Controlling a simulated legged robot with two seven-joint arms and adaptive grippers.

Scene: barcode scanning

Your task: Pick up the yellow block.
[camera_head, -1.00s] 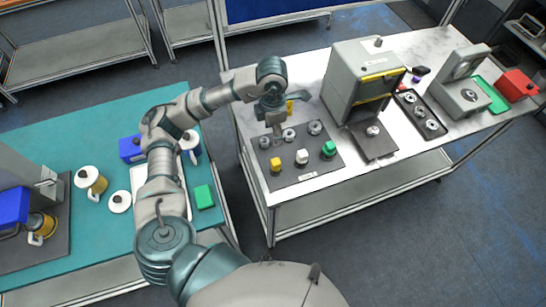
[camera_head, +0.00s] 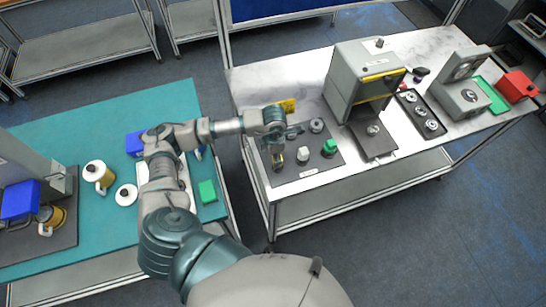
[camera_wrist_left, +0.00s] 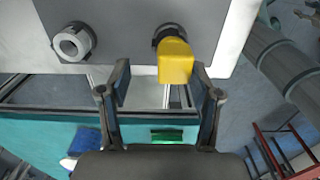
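The yellow block (camera_wrist_left: 175,62) sits on a dark round base on the grey board (camera_wrist_left: 130,50) in the left wrist view. It is ahead of my open left gripper (camera_wrist_left: 163,88), within the finger spread and nearer the right-hand finger. Neither finger visibly grips it. In the head view my left gripper (camera_head: 278,158) hangs over the front left of the board (camera_head: 318,168) and mostly hides the block. My right gripper is in neither view.
A white block (camera_head: 302,154) and a green block (camera_head: 329,147) stand to the right on the board. Metal rings, including one in the wrist view (camera_wrist_left: 74,42), are close by. A grey box machine (camera_head: 352,80) stands to the right.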

